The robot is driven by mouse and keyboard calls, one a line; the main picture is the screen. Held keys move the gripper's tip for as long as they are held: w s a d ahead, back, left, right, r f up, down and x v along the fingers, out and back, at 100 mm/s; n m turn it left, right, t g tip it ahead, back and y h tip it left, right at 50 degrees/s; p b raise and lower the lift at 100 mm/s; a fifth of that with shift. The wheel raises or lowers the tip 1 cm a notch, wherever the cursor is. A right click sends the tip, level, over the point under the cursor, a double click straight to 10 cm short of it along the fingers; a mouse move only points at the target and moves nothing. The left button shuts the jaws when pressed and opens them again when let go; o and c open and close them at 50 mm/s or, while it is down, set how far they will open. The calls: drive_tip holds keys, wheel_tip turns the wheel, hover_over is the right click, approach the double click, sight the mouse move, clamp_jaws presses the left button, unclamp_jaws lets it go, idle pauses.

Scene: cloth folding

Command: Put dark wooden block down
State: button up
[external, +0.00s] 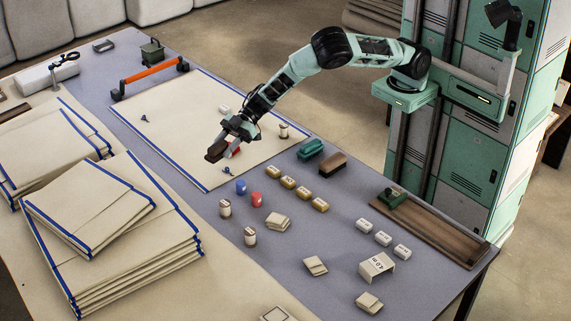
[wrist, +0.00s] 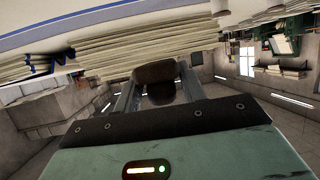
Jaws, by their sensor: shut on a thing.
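The dark wooden block (external: 216,151) is at the end of my gripper (external: 227,147), in the air over the front left part of a cream cloth (external: 190,108) with blue edges. In the wrist view the brown block (wrist: 158,73) sits between the two fingers of my gripper (wrist: 157,90). My gripper is shut on it. A small red thing (external: 235,151) shows just behind and below the fingers, partly hidden by them. How high the block is above the cloth is hard to tell.
Stacks of folded cloth (external: 110,235) stand at the left. Spools (external: 224,208), small labelled yellow blocks (external: 289,182) and a brown brush-like block (external: 332,163) lie on the grey table (external: 350,195) at the right. An orange-handled bar (external: 150,74) lies at the cloth's far edge.

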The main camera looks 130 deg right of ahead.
drive_tip(key=s+d+r+n+y+b, duration=0.1)
drive_tip(key=s+d+b, duration=0.3)
drive_tip(key=d, duration=0.7)
drive_tip(key=s+d+r+n+y+b, duration=0.25)
drive_tip(key=s+d, duration=0.45)
drive_tip(key=d, duration=0.5)
drive_tip(key=shift+m+g+h, duration=0.35)
drive_tip(key=shift+m+g, duration=0.05)
drive_tip(key=shift+m, duration=0.05)
drive_tip(key=f, duration=0.6)
drive_tip(key=shift+s+d+f+b, duration=0.15)
drive_tip(key=shift+s+f+b, duration=0.05)
drive_tip(key=shift+f+b, duration=0.1)
drive_tip(key=shift+f, duration=2.15)
drive_tip(key=shift+f, duration=0.2)
